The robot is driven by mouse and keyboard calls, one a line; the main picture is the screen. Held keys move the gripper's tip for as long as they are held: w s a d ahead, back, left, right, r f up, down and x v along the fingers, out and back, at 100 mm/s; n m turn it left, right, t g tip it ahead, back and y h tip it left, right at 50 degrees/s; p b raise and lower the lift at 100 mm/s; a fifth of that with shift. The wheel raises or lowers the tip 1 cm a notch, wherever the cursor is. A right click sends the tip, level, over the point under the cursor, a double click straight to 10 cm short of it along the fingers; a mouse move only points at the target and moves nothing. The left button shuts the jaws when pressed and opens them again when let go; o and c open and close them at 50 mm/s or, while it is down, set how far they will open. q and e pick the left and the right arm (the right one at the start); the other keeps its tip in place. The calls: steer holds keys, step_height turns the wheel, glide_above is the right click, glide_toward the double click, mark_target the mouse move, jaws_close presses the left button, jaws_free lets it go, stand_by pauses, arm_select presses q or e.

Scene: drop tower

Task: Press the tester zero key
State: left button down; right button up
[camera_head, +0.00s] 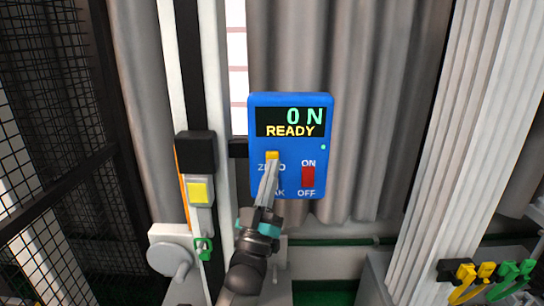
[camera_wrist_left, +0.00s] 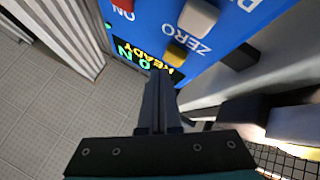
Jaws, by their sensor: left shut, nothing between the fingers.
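The blue tester (camera_head: 291,190) hangs upright near the middle of the head view. Its display (camera_head: 291,122) reads "0 N READY". The yellow zero key (camera_head: 272,155) sits below the display, above the partly covered "ZERO" label. It also shows in the left wrist view (camera_wrist_left: 175,53), just beyond the fingertips. My left gripper (camera_head: 271,166) is shut and empty, its tips pointing up at the key. The tips overlap the key's lower edge in the head view; I cannot tell whether they touch it. My right gripper is out of view.
A red ON/OFF switch (camera_head: 308,177) sits right of the zero key. A pale key (camera_wrist_left: 198,18) lies beyond it in the left wrist view. A post with a yellow block (camera_head: 198,191) stands left; yellow and green clips (camera_head: 484,274) hang right.

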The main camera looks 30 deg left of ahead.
arm_select(q)
steer(key=s+d, duration=0.1)
steer(key=s+p, duration=0.1)
steer(key=s+d+p, duration=0.1)
steer(key=s, duration=0.1)
steer(key=shift+s+d, duration=0.1)
steer(key=shift+d, duration=0.2)
stand_by(0.3)
stand_by(0.4)
